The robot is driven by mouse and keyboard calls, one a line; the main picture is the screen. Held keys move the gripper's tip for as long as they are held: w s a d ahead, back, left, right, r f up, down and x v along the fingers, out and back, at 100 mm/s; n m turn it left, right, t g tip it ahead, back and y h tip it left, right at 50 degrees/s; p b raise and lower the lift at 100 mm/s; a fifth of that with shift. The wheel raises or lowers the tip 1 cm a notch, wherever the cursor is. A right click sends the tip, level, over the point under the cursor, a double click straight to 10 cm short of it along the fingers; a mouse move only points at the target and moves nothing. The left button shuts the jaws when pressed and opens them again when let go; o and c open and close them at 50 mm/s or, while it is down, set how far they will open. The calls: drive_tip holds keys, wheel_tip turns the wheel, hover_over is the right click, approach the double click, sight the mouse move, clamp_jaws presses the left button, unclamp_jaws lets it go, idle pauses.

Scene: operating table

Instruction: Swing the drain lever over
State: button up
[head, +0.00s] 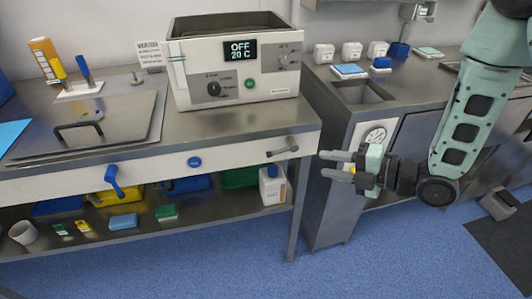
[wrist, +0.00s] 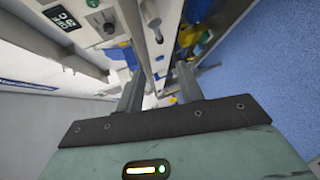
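A grey lever (head: 283,147) with a dark base sits at the right end of the bench's white front panel, pointing left. A blue lever (head: 113,180) hangs slanting down from the same panel further left. No label shows which one is the drain lever. My gripper (head: 322,164) is to the right of the grey lever and slightly lower in the head view, apart from it. Its two fingers point left and are spread, with nothing between them. In the wrist view my gripper (wrist: 158,82) is open, and a grey handle-like part (wrist: 150,14) shows beyond the fingers.
A steel bath (head: 235,75) reading OFF 20 C stands on the bench. A blue round button (head: 194,162) is on the front panel. A cabinet with a dial gauge (head: 375,136) stands beside my gripper. Blue floor (head: 400,255) is clear in front.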

sight(273, 156)
drive_tip(key=p+x, duration=0.2)
drive_tip(key=x, duration=1.5)
drive_tip(key=shift+a, duration=0.1)
clamp_jaws()
